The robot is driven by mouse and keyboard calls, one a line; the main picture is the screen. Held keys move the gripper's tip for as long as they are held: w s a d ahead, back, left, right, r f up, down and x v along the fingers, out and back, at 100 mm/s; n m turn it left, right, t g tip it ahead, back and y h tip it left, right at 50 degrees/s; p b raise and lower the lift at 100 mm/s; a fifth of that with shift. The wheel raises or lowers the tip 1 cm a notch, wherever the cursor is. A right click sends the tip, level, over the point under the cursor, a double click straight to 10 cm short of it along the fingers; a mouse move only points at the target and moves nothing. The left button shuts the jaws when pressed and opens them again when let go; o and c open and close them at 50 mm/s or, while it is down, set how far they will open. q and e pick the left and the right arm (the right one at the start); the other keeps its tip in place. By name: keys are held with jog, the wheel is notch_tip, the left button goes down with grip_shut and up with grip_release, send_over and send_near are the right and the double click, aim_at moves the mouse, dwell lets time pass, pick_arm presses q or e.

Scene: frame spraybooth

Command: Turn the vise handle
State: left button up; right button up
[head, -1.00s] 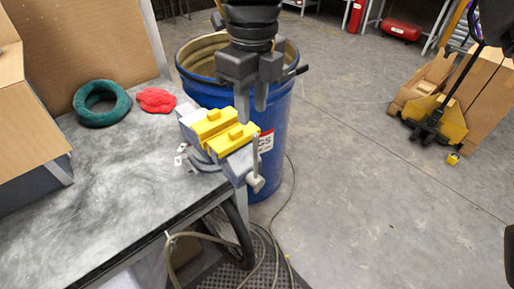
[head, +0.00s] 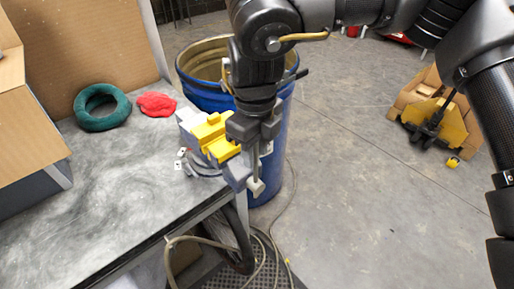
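The vise (head: 212,138) has yellow jaws and a grey body, and is mounted at the right corner of the workbench. Its handle (head: 256,186) is a light grey bar with a block-like lower end, hanging upright at the vise's front. My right gripper (head: 256,146) points down over the upper part of the handle and hides it, along with the right part of the vise. The fingers are at or very close to the bar. I cannot tell whether they are closed on it. My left gripper is out of view.
The grey workbench (head: 95,190) carries a green ring (head: 82,117), a red cloth-like item (head: 156,104) and a cardboard box (head: 30,130). A blue drum (head: 279,165) stands behind the vise. A hose (head: 190,238) hangs below the bench edge.

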jog(key=shift+f, duration=0.15)
grip_shut()
jog(key=shift+w+d, duration=0.15)
jog(key=w+d+f+g+y+p, duration=0.1)
jog(key=w+d+f+g+y, duration=0.1)
jog(key=w+d+g+y, duration=0.2)
jog(key=shift+d+y, duration=0.7)
jog(key=shift+y, duration=0.2)
